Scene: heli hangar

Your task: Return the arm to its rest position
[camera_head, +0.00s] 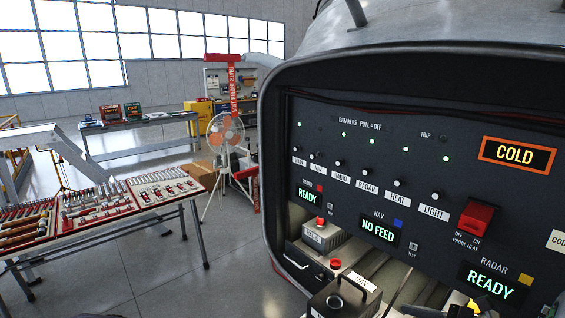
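Neither of my grippers shows in the head view, and I cannot make out either arm for certain. The dark instrument panel (345,225) fills the right side, set in a rounded grey opening. It has a row of white-topped breaker knobs and several green lights. Displays read READY (307,195), NO FEED (378,226), READY (487,287) and an orange-framed COLD (516,154). The red probe heat switch cover (476,217) sits at the right. A small yellow and dark shape at the bottom right edge is cut off and unclear.
Below the panel are a grey box (322,237) and a black box with a handle (343,300). A tool table (100,215) stands at left, with a workbench (140,125) behind it. A fan (226,132) stands mid-floor. Grey floor (150,270) is clear between table and opening.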

